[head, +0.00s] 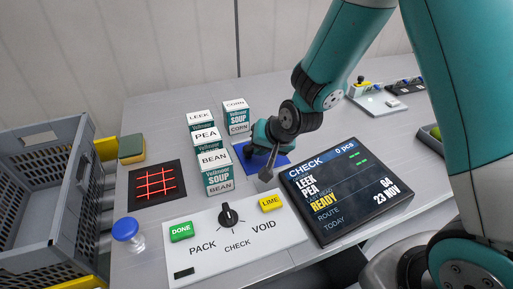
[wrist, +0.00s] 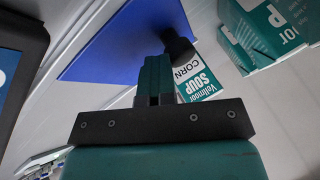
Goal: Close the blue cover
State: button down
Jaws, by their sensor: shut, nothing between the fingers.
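A flat blue panel (head: 281,160) lies on the grey table behind the check screen, partly hidden by my arm. It also shows in the wrist view as a broad blue sheet (wrist: 120,45). I cannot tell whether it is a hinged cover or a flat mat. My gripper (head: 266,174) points down over the near edge of the blue panel, shut and empty. A small clear jar with a blue top (head: 126,229) stands at the table's front left.
Soup boxes (head: 219,180) stand left of my gripper. The check screen (head: 338,190) is close on the right. A button panel (head: 236,238) with a knob lies in front. A red-grid pad (head: 157,184), sponge (head: 132,148) and grey crate (head: 40,190) are left.

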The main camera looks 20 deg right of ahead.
jog(key=shift+s+a, duration=0.1)
jog(key=shift+a, duration=0.2)
jog(key=shift+s+d+r+p, duration=0.1)
jog(key=shift+s+r+p, duration=0.1)
jog(key=shift+r+p, duration=0.2)
jog(key=s+a+r+n+g+y+p, duration=0.1)
jog(key=s+r+n+g+p, duration=0.4)
jog(key=s+r, duration=1.8)
jog(key=s+a+n+g, duration=0.1)
jog(key=s+n, duration=0.2)
jog(key=n, duration=0.2)
jog(key=shift+s+n, duration=0.15)
jog(key=shift+n, duration=0.15)
